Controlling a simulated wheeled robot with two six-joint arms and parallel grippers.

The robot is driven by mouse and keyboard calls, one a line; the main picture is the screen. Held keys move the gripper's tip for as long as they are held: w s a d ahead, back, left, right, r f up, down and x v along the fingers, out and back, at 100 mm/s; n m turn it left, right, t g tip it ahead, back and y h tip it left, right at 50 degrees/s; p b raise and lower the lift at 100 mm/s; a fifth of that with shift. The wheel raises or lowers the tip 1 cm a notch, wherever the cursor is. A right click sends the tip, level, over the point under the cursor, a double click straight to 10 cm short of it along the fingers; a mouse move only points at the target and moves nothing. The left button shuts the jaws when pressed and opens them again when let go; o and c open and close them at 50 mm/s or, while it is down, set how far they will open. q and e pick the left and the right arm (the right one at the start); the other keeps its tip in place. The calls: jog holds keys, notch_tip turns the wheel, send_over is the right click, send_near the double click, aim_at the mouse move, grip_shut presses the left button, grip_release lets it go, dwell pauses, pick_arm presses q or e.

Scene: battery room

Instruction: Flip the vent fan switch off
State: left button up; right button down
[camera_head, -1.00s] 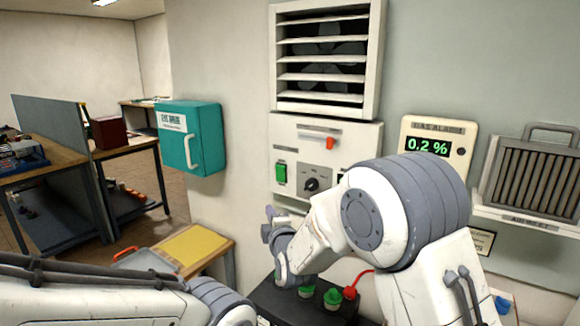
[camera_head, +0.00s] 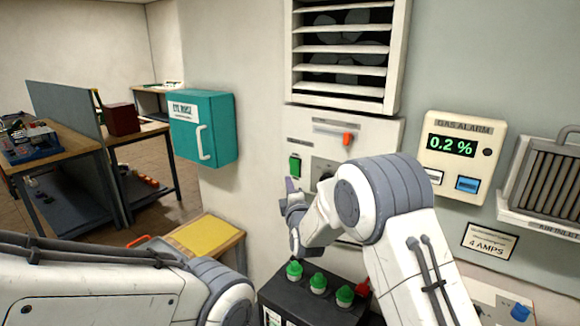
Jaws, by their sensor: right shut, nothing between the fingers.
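Under the louvred vent (camera_head: 345,49) a white control panel (camera_head: 381,134) is fixed to the wall. It carries a green rocker switch (camera_head: 295,165) at its left, an orange-red lever (camera_head: 347,139) in a slot above, and a dark rotary knob partly hidden by my right arm. The panel lettering is too small to read. My right gripper (camera_head: 289,187) is shut and empty, just below the green switch; I cannot tell whether it touches the panel. My left arm lies across the bottom left, and its gripper is out of view.
A black battery (camera_head: 285,299) with several green caps (camera_head: 318,284) and a red terminal stands below my right gripper. A gas alarm (camera_head: 464,125) reading 0.2 % and an air inlet (camera_head: 552,180) are to the right. A teal eye-wash box (camera_head: 222,130) and yellow-topped table (camera_head: 208,236) are left.

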aim_at(291, 164)
jog(key=w+p, duration=0.1)
jog(key=w, duration=0.1)
jog(key=w+p, duration=0.1)
jog(key=w, duration=0.2)
jog(key=w+d+r+p, duration=0.1)
jog(key=w, duration=0.1)
jog(key=shift+w, duration=0.25)
jog(key=shift+w+d+p, duration=0.25)
jog(key=shift+w+p, duration=0.05)
jog(key=shift+w, duration=0.05)
